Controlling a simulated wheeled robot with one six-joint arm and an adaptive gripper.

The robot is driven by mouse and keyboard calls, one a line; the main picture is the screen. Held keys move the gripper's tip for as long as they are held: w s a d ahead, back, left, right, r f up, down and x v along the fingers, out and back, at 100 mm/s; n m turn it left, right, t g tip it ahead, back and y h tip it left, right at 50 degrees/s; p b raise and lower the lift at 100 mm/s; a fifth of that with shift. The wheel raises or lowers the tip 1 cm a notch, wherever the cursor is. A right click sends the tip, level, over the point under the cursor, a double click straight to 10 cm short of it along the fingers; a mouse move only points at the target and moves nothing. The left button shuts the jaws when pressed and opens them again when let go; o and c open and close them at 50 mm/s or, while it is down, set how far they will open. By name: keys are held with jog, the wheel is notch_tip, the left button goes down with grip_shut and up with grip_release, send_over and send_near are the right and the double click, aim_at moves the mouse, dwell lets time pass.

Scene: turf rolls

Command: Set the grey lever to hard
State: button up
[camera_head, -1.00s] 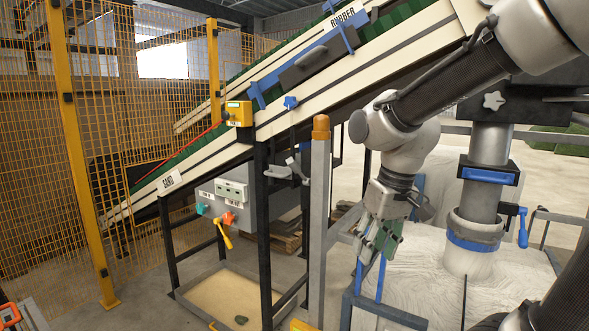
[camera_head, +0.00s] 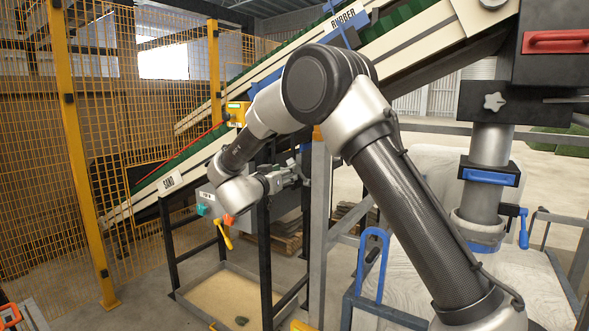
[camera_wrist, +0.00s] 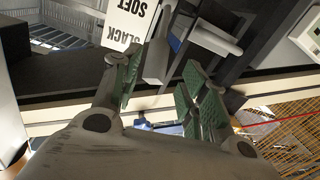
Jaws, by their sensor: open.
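In the wrist view, a grey paddle-shaped handle (camera_wrist: 157,60), which looks like the grey lever, hangs between the fingertips. A second grey handle-like piece (camera_wrist: 215,40) sticks out to its right; I cannot tell whether it belongs to the lever. A white label (camera_wrist: 127,20) above reads "SLACK" and "SOFT"; no "hard" mark is readable. My gripper (camera_wrist: 162,85) is open, its green pads apart on either side of the handle; contact cannot be told. In the head view my gripper (camera_head: 298,172) is beside the black post under the conveyor, and hides most of the lever.
A sand tray (camera_head: 190,296) lies below. The sloping conveyor (camera_head: 420,55) runs above, a grey post (camera_head: 319,240) stands close right, and yellow mesh fencing (camera_head: 130,120) is left.

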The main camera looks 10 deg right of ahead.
aim_at(298, 171)
jog(key=x, duration=0.7)
jog(key=shift+w+d+r, duration=0.15)
jog(key=shift+w+d, duration=0.1)
jog(key=shift+d, duration=0.1)
jog(key=shift+c, duration=0.3)
grip_shut()
